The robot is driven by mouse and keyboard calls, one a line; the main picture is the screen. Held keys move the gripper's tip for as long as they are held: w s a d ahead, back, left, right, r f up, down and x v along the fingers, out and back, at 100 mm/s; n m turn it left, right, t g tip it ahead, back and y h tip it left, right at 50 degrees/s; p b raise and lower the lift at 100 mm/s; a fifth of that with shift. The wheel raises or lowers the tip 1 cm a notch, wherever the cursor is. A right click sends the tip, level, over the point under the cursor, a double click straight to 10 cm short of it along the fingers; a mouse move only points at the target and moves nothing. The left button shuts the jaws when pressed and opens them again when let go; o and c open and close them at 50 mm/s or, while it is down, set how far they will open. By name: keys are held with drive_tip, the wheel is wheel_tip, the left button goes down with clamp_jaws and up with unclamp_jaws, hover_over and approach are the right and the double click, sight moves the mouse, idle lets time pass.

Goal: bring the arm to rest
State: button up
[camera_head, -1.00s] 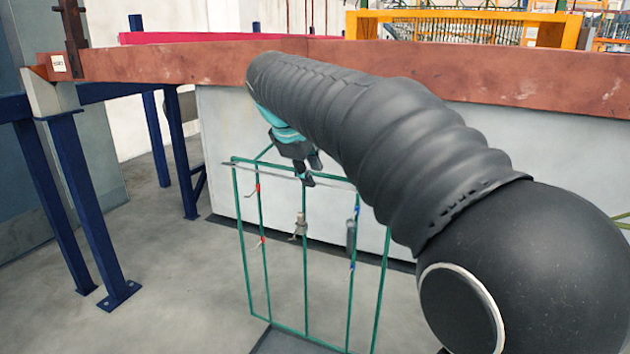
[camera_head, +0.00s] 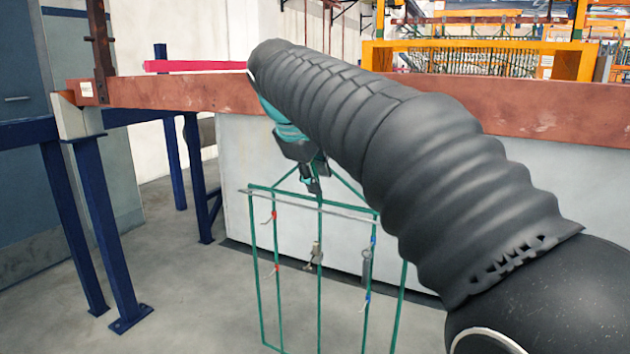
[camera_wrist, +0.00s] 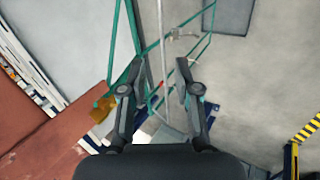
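My gripper (camera_head: 312,188) hangs at the end of my black-sleeved arm, near the peak of a green wire rack (camera_head: 320,260). In the wrist view my gripper (camera_wrist: 160,68) has its two dark fingers apart, with a clear gap between them. Green bars of the rack (camera_wrist: 178,28) and a pale rod (camera_wrist: 162,40) show in and beyond that gap. I cannot tell whether a finger touches the rack. The rack carries small parts, among them a grey one (camera_head: 366,268) and a metal one (camera_head: 316,252). Its lower end is cut off in the head view.
A rust-red beam (camera_head: 180,93) runs along the top of a pale wall (camera_head: 232,170) behind the rack. Blue posts (camera_head: 105,230) stand at left. Orange frames (camera_head: 480,48) stand at the back. Grey floor (camera_head: 190,290) is clear at front left.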

drive_tip(key=s+f+m+g+y, duration=0.15)
drive_tip(key=s+f+m, duration=0.3)
drive_tip(key=f, duration=0.75)
drive_tip(key=s+d+f+m, duration=0.2)
drive_tip(key=s+d+f, duration=0.2)
drive_tip(key=s, duration=0.3)
drive_tip(key=s+d+f+m+t+y, duration=0.1)
drive_tip(key=s+d+f+m, duration=0.1)
drive_tip(key=s+d, duration=0.3)
drive_tip(key=s+d+f+m, duration=0.3)
drive_tip(key=s+d+f, duration=0.2)
drive_tip(key=s, duration=0.6)
drive_tip(key=shift+f, duration=0.35)
